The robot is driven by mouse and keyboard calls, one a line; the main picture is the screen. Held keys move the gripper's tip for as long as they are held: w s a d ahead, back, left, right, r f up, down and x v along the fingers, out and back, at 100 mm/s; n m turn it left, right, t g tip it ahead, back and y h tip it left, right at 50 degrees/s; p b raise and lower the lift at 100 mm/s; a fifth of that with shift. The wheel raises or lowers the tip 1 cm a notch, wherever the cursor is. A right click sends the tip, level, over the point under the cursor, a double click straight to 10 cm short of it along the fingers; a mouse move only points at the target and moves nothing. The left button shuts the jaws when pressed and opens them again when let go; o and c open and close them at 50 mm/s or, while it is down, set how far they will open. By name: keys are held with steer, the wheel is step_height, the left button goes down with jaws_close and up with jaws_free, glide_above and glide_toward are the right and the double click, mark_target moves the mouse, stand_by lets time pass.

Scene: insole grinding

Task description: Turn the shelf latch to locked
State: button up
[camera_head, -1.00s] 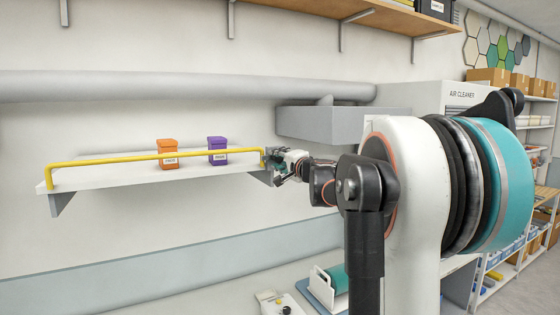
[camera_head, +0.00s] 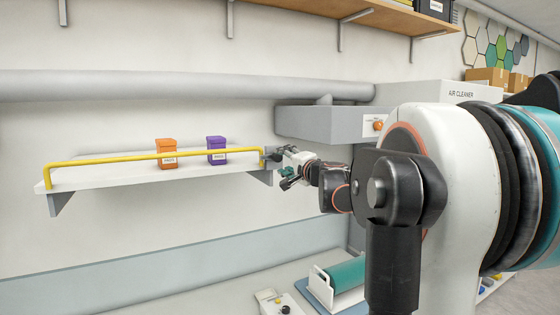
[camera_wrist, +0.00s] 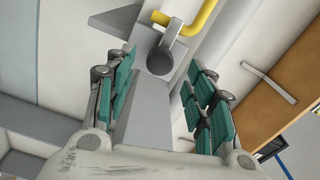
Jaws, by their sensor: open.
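The white wall shelf (camera_head: 110,177) with a yellow guard rail (camera_head: 120,159) is at the left in the head view. The latch, a dark round knob with a short grey lever (camera_wrist: 161,60), sits at the shelf's right end near the yellow rail, which also shows in the wrist view (camera_wrist: 204,19). My gripper (camera_head: 284,171) is just right of that end. In the wrist view my gripper (camera_wrist: 160,76) is open, with teal pads on both sides and the latch beyond and between the fingertips. Nothing is held. I cannot tell whether a finger touches the latch.
An orange bin (camera_head: 167,155) and a purple bin (camera_head: 217,151) stand on the shelf behind the rail. A grey wall box (camera_head: 320,124) with an orange knob is above and right of my gripper. A teal roll (camera_head: 346,274) lies on the bench below.

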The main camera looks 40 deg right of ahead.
steer(key=v, duration=0.7)
steer(key=shift+s, duration=0.25)
